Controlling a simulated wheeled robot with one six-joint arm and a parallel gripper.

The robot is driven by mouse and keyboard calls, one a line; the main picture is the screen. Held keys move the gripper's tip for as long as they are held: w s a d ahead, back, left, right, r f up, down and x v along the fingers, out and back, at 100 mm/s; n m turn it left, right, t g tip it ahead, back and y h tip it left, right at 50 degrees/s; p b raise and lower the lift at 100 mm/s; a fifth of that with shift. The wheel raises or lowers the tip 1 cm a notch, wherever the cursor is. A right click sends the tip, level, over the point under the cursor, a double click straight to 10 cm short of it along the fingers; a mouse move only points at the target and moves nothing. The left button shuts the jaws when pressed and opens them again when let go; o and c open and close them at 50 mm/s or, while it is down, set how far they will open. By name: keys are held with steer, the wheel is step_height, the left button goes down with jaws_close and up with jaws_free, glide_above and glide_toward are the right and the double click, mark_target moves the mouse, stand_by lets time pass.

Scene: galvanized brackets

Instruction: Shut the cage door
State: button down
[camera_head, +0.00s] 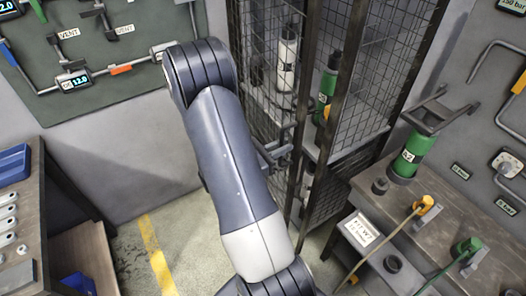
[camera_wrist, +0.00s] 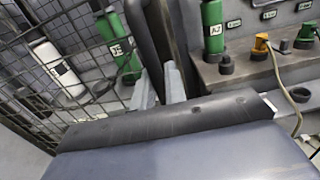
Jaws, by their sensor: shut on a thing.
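The cage door (camera_head: 262,70) is a dark-framed wire mesh panel. It stands ajar, with a gap between its upright edge (camera_head: 308,85) and the cage post (camera_head: 345,90). The door's mesh also shows at the left of the wrist view (camera_wrist: 85,62). My gripper (camera_head: 277,148) is at the door's front near that upright edge, partly hidden by my arm. In the wrist view its two grey fingers (camera_wrist: 159,88) are shut on the door at the upright edge. The exact part between the fingers is hard to make out.
Inside the cage are a white cylinder (camera_head: 287,60) and a green cylinder (camera_head: 328,85). A bench (camera_head: 450,215) with a green cylinder (camera_head: 412,155), hoses and a sign stands at the right. A workbench (camera_head: 60,190) stands at the left. Floor between is clear.

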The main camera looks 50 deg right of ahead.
steer(key=s+b+x, duration=0.1)
steer(key=x, duration=0.8)
steer(key=shift+s+d+r, duration=0.2)
steer(key=shift+d, duration=0.05)
steer(key=shift+d, duration=0.1)
steer(key=c, duration=1.6)
jaws_free()
steer(key=shift+s+d+f, duration=0.1)
steer(key=shift+s+d, duration=0.05)
steer(key=shift+d, duration=0.1)
steer(key=shift+o, duration=0.3)
steer(key=shift+a, duration=0.1)
steer(key=shift+a, duration=0.1)
steer(key=b+v, duration=0.3)
steer(key=v, duration=0.7)
steer(key=shift+a, duration=0.3)
steer(key=shift+d, duration=0.15)
